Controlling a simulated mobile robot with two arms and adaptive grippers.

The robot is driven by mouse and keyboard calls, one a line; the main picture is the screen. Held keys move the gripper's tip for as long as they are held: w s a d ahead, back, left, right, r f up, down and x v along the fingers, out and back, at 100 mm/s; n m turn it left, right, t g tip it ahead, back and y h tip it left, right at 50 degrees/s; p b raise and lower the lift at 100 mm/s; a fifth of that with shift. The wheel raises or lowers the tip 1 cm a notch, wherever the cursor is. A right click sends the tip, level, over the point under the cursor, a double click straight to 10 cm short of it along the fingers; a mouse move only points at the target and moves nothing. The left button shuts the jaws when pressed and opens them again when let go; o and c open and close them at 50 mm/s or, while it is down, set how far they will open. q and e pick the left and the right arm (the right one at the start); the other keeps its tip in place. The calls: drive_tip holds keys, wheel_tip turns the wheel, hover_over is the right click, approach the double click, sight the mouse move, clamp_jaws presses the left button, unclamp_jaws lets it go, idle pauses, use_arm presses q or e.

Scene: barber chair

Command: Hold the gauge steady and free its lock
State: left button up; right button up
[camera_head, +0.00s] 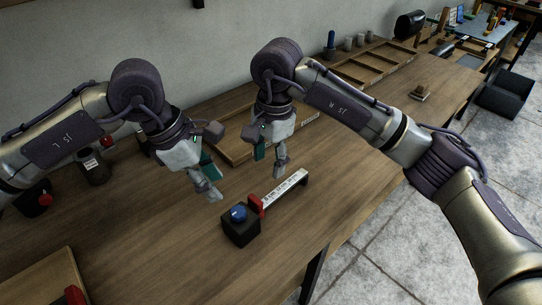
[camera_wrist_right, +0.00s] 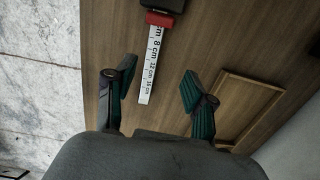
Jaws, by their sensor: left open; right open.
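The gauge lies on the wooden table: a black block (camera_head: 240,232) with a blue knob (camera_head: 238,213) on top, a red slider (camera_head: 256,206) and a white ruler (camera_head: 284,187) with centimetre marks pointing away to the right. My left gripper (camera_head: 208,180) is open and empty, above and behind the block. My right gripper (camera_head: 271,160) is open above and behind the ruler. In the right wrist view, the ruler (camera_wrist_right: 152,72) reaches down between the fingers (camera_wrist_right: 157,88), untouched as far as I can tell. The red slider (camera_wrist_right: 160,19) and block edge show at the top.
A shallow wooden tray (camera_head: 233,148) lies behind my grippers, and a divided wooden tray (camera_head: 368,66) stands further back. A dark button box (camera_head: 34,203) and a dark cylinder (camera_head: 95,170) are at left. The table right of the gauge is clear up to its edge.

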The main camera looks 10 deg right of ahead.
sight(271, 196)
drive_tip(key=shift+n+h, duration=0.4)
drive_tip(key=f, duration=1.3)
drive_tip(key=shift+s+d, duration=0.15)
drive_tip(key=shift+d, duration=0.05)
clamp_jaws()
